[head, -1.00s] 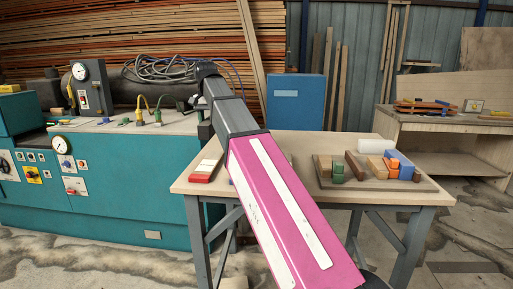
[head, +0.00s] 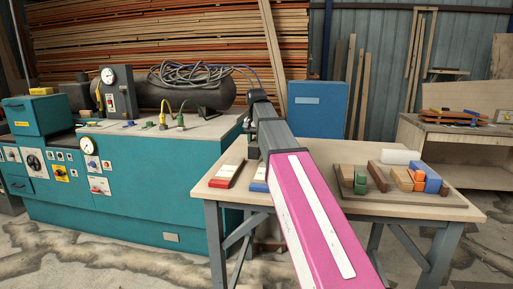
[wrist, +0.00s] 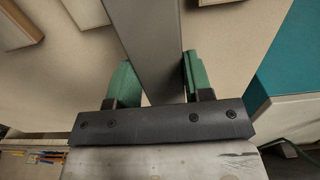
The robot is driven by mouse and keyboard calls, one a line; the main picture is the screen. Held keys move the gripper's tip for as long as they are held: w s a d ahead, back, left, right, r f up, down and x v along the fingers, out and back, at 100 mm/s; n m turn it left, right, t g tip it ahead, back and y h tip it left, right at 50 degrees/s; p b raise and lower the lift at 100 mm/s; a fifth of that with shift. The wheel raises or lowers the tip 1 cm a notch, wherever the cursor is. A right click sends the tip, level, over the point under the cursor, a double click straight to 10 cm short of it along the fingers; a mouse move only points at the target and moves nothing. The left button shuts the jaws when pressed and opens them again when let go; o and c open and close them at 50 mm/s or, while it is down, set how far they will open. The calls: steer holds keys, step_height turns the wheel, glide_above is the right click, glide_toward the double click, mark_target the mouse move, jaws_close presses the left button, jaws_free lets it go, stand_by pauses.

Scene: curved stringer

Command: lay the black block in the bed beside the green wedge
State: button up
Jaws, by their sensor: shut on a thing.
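In the wrist view my gripper (wrist: 158,82) has its green fingers shut on a long dark grey bar, taken as the black block (wrist: 150,35), which stretches away past the fingertips. Pale table surface lies below it. The green wedge (head: 361,181) sits at the left of a group of blocks on the table. The bed (head: 400,208) appears to be the flat brownish board under that group. The gap beside the wedge is too small to judge.
The bed also carries a dark brown block (head: 378,176), tan and orange pieces and a blue block (head: 432,178). Red-and-white (head: 226,175) and blue-and-white (head: 259,178) blocks lie at the table's left. A teal machine (head: 120,195) stands left.

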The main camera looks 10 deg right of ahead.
steer(key=shift+f, duration=1.4)
steer(key=shift+f, duration=0.15)
steer(key=o, duration=1.1)
step_height(320, 180, up, 11)
steer(key=shift+r, duration=0.2)
steer(key=shift+o, duration=0.5)
steer(key=shift+r, duration=0.3)
steer(key=shift+w+d+f, duration=0.2)
steer(key=shift+f, duration=0.6)
steer(key=shift+s+a+f, duration=0.1)
steer(key=shift+f, duration=2.5)
steer(key=shift+s+a+f, duration=0.1)
steer(key=shift+f, duration=2.5)
